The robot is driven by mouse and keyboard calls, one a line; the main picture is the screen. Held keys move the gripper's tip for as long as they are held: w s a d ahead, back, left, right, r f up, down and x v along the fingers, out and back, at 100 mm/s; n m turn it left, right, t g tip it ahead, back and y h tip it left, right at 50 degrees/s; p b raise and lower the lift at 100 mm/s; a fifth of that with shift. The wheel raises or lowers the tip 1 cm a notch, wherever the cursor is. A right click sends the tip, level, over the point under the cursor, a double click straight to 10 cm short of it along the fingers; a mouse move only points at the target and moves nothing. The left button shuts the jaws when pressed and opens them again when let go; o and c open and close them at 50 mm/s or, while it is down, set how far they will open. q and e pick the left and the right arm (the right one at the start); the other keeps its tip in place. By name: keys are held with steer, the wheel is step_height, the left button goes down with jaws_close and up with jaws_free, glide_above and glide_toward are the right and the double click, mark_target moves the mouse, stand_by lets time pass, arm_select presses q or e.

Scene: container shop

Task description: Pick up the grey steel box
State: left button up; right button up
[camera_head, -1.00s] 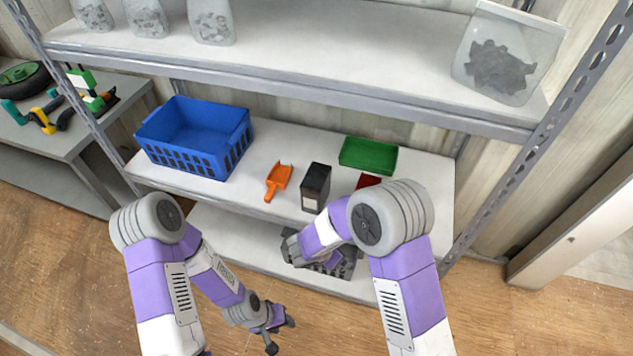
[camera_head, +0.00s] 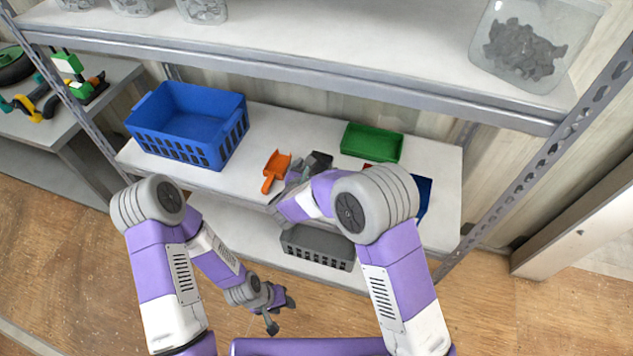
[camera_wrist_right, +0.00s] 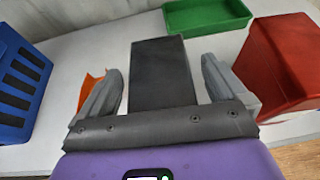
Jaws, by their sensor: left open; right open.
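The grey steel box (camera_head: 320,160), a dark upright block, stands on the middle shelf and is mostly hidden behind my right gripper (camera_head: 298,174) in the head view. In the right wrist view the box (camera_wrist_right: 161,80) lies between the two fingers of my right gripper (camera_wrist_right: 161,72). The fingers are open, with a visible gap on each side of the box. My left gripper (camera_head: 281,312) is open and empty, low in front of the shelf over the floor.
An orange scoop (camera_head: 276,168) lies just left of the box, near a blue crate (camera_head: 205,153). A green tray (camera_head: 372,142) is behind right. A red bin (camera_wrist_right: 279,65) stands right; a blue item (camera_head: 424,193) is partly hidden. A grey basket (camera_head: 318,248) sits below. The upper shelf overhangs.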

steer(key=shift+x, duration=0.8)
steer(key=shift+r, duration=0.2)
jaws_close()
